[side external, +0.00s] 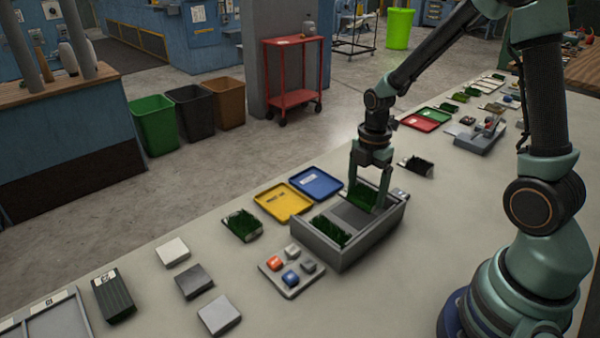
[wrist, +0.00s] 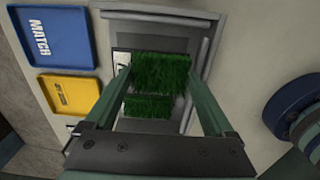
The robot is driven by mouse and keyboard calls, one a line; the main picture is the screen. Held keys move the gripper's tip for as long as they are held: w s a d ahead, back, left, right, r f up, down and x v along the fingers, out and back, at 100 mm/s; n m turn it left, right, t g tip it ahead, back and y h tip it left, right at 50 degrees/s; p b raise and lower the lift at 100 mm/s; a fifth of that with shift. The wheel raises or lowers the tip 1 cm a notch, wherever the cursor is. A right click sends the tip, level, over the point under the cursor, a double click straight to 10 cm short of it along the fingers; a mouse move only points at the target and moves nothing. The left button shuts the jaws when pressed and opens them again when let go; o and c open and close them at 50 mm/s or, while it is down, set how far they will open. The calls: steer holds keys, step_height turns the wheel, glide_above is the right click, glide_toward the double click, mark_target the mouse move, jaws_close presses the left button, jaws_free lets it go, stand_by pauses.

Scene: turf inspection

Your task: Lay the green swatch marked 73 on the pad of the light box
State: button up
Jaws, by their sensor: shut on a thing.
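My gripper (side external: 367,196) is shut on a green turf swatch (side external: 361,198) and holds it over the far half of the grey light box (side external: 372,242). In the wrist view the held swatch (wrist: 162,74) is between the two fingers. I cannot read a number on it. A second green swatch (side external: 331,232) lies in the near end of the box; it also shows in the wrist view (wrist: 148,105). A bare dark grey surface (side external: 352,216) lies between the two swatches. I cannot tell whether the held swatch touches the box.
A yellow tray (side external: 283,202) and a blue tray (side external: 316,183), marked MATCH in the wrist view, lie beside the box. A button panel (side external: 291,272) is in front. Another green swatch (side external: 242,225) lies left, and a dark one (side external: 418,166) lies behind right.

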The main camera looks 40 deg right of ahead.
mark_target(361, 218)
steer(key=shift+f, duration=2.55)
steer(key=shift+f, duration=0.15)
steer(key=o, duration=1.1)
steer(key=shift+o, duration=0.2)
